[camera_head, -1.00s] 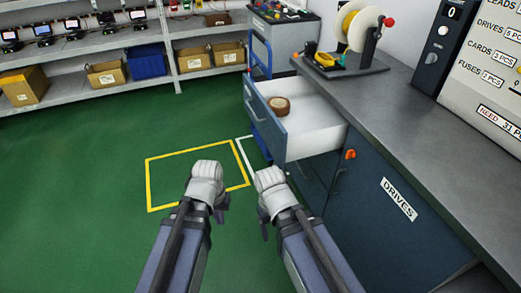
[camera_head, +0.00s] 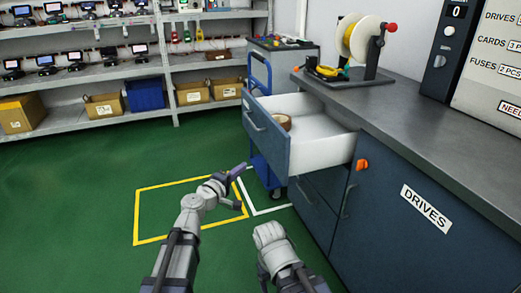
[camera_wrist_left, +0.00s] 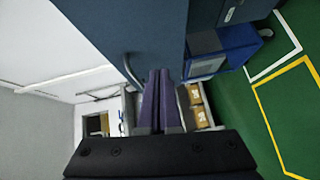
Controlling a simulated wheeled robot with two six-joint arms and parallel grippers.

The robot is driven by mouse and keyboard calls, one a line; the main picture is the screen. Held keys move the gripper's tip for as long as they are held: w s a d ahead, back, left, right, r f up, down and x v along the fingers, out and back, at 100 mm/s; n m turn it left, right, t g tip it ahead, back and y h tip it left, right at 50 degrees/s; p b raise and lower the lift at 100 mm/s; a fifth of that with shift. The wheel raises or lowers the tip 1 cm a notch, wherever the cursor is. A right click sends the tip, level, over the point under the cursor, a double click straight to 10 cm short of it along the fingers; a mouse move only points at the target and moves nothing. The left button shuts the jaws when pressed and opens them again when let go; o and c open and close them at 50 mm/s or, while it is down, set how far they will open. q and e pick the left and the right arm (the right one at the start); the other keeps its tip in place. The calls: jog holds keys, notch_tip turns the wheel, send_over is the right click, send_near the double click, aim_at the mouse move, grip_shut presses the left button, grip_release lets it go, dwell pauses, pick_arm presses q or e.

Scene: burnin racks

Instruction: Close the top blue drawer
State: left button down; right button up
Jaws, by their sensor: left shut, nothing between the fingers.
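The top blue drawer (camera_head: 268,138) is pulled out from under the grey worktop. Its white inside shows, and a brown roll of tape (camera_head: 283,121) lies in it. Its blue front bears a curved handle, and a blue panel with a handle (camera_wrist_left: 131,72) also shows in the left wrist view. My left gripper (camera_head: 242,169) is shut and empty, in front of and below the drawer front, apart from it. Its purple fingers (camera_wrist_left: 160,75) lie together in the wrist view. My right gripper (camera_head: 271,237) is lower and nearer; its fingers are hidden.
The blue cabinet with the DRIVES label (camera_head: 426,209) and the worktop (camera_head: 410,105) fill the right. A trolley (camera_head: 262,88) stands behind the drawer. Shelves (camera_head: 90,77) line the back. Green floor with a yellow outline is free on the left.

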pick_arm(q)
jog(key=shift+w+a+r+n+t+y, duration=0.5)
jog(key=shift+w+a+r+n+t, duration=0.25)
jog(key=shift+n, duration=0.45)
send_near(266, 141)
jog(key=w, duration=0.5)
jog(key=shift+w+d, duration=0.2)
jog(key=shift+d, duration=0.4)
jog(key=shift+w+d, duration=0.15)
jog(key=shift+d, duration=0.45)
